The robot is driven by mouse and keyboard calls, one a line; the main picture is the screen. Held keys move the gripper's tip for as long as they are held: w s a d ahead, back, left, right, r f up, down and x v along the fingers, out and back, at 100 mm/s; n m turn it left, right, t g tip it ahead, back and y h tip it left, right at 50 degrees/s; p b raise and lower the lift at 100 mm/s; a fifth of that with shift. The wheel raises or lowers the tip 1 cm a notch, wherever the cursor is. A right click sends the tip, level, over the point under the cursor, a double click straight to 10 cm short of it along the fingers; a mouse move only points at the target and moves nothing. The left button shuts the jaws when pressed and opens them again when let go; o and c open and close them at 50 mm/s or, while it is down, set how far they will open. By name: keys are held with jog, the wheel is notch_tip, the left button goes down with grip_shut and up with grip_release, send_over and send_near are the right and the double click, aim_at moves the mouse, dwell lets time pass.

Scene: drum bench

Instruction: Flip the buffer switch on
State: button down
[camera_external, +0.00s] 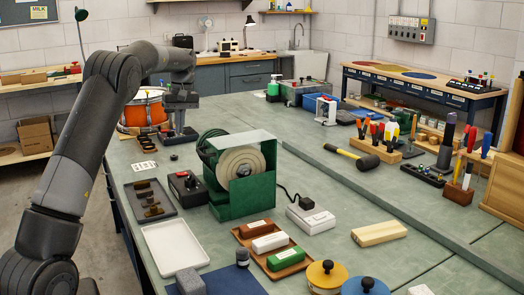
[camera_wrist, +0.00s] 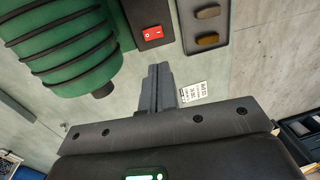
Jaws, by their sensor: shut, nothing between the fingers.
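The buffer (camera_external: 215,170) is a green machine with a pale round wheel, standing on the bench. Its ribbed green body (camera_wrist: 70,35) fills the upper left of the wrist view. A black switch box (camera_external: 187,187) sits on the bench just left of it. The wrist view shows a red rocker switch (camera_wrist: 152,31) on the box's top; whether it is on or off I cannot tell. My gripper (camera_wrist: 158,68) is shut and empty. Its fingertips appear just below the box's near edge in the wrist view, apart from the switch. In the external view my gripper (camera_external: 179,128) is beyond the box, near the orange drum.
A dark tray with brown pieces (camera_external: 150,200) lies left of the switch box. An orange drum (camera_external: 146,108) stands behind. A white tray (camera_external: 176,248) and a brown tray (camera_external: 262,262) with coloured bars are nearer. A small printed card (camera_wrist: 193,90) lies on the bench.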

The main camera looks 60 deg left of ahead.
aim_at(178, 174)
dwell(0.3)
jog(key=f, duration=0.4)
jog(key=s+f, duration=0.1)
jog(key=f, duration=0.9)
jog(key=shift+s, duration=0.35)
jog(key=shift+s+f, duration=0.1)
jog(key=shift+f, duration=0.1)
